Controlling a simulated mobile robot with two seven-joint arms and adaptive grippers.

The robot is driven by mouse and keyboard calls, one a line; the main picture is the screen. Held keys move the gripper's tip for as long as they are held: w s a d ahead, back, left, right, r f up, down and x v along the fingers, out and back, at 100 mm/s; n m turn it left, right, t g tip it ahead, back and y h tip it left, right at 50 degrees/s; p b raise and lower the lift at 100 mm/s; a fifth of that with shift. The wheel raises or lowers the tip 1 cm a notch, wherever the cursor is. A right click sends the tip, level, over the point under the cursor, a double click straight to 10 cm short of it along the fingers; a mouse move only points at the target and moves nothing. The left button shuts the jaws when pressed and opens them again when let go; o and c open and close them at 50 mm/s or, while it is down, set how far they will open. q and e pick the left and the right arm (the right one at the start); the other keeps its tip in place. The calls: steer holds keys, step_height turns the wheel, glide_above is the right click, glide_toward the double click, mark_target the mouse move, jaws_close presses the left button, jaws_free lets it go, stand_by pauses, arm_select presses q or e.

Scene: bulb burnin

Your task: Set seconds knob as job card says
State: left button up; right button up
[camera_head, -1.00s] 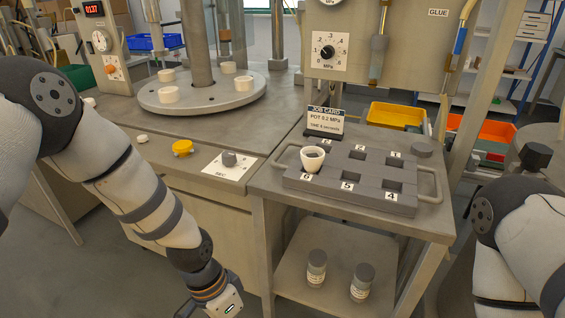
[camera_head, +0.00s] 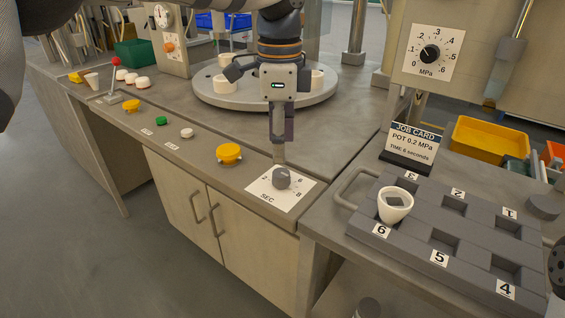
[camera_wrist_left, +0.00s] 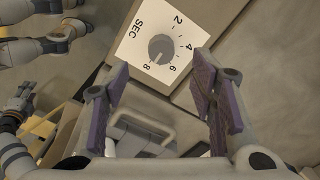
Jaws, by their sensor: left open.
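The seconds knob (camera_head: 281,178) is a grey round knob on a white SEC plate (camera_head: 298,192) at the bench's front edge. In the left wrist view the knob (camera_wrist_left: 161,48) has a light mark that seems to point near the 8. My left gripper (camera_head: 279,155) points down just behind and above the knob, apart from it in the wrist view. Its two fingers (camera_wrist_left: 160,105) are open with nothing between them. The job card (camera_head: 413,145) reads POT 0.2 MPa, TIME 6 seconds. What seems to be my right gripper (camera_wrist_left: 22,95) shows small at the wrist view's left edge.
A grey tray (camera_head: 425,237) with numbered slots holds a white cup (camera_head: 395,204) at slot 6. A yellow button (camera_head: 229,153) sits left of the knob. A round turntable (camera_head: 330,92) stands behind the gripper. The MPa dial (camera_head: 430,54) is at upper right.

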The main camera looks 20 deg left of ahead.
mark_target(281, 173)
arm_select(q)
step_height(281, 173, down, 7)
steer(key=shift+w+r, duration=0.1)
steer(key=shift+r, duration=0.05)
steer(key=c, duration=1.1)
steer(key=shift+c, duration=0.2)
arm_select(e)
steer(key=shift+w+r, duration=0.1)
steer(key=shift+w, duration=0.1)
arm_select(q)
steer(key=shift+r, duration=0.1)
arm_select(e)
steer(key=shift+w+r, duration=0.1)
arm_select(q)
steer(key=shift+r+n+p, duration=0.1)
steer(key=shift+n+p, duration=0.4)
steer(key=shift+n, duration=0.5)
steer(key=n, duration=0.2)
steer(key=shift+n+p, duration=0.3)
steer(key=n, duration=0.3)
steer(key=shift+n, duration=0.3)
steer(key=shift+f+n+p, duration=0.2)
steer(key=shift+n+p, duration=0.1)
steer(key=shift+n, duration=1.4)
arm_select(e)
steer(key=shift+w+r+t, duration=0.6)
steer(key=shift+w+r, duration=0.65)
